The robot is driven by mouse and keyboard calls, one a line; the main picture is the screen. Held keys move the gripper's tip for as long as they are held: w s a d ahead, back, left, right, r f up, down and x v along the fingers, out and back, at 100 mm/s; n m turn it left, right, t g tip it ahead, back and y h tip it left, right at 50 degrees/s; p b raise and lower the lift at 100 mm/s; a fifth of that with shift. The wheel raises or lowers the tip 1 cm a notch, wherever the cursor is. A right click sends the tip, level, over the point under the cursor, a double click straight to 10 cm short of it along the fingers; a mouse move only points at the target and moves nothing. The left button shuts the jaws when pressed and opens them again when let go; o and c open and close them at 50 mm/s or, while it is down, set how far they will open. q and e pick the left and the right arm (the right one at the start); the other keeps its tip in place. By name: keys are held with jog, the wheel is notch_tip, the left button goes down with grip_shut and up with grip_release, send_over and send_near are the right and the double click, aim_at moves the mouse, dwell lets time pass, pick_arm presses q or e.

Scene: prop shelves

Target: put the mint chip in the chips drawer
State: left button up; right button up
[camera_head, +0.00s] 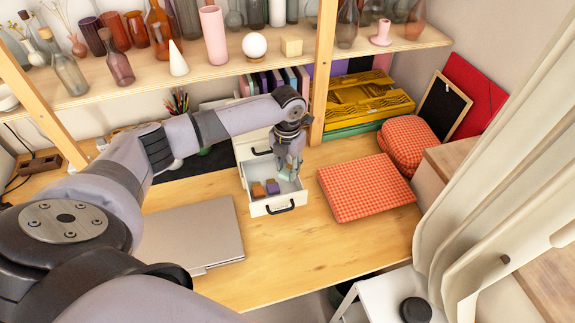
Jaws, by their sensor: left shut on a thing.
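My left gripper (287,168) reaches down over the open white drawer (272,208) at the centre of the desk. It is shut on the mint chip (286,174), a small pale green piece at its fingertips. The chip is over or just inside the drawer's right side; I cannot tell whether it touches the drawer floor. An orange chip (257,191) and a purple chip (272,187) lie inside the drawer. The drawer front has a dark handle and a small label that is too small to read. My right gripper is not in view.
A closed drawer front (256,150) stands behind the open one. A grey laptop (195,236) lies left, a red checked cushion (365,187) right. A shelf of vases (240,62) hangs above the arm. Bare desk (290,250) lies in front of the drawer.

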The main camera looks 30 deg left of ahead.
pick_arm(q)
jog(key=shift+f, duration=0.3)
jog(key=shift+f, duration=0.3)
jog(key=shift+s+f, duration=0.25)
jog(key=o, duration=0.4)
jog(key=shift+c, duration=0.2)
jog(key=o, duration=0.5)
jog(key=shift+w+f, duration=0.1)
jog(key=shift+f, duration=0.15)
jog(key=shift+c, duration=0.2)
jog(key=shift+r, duration=0.1)
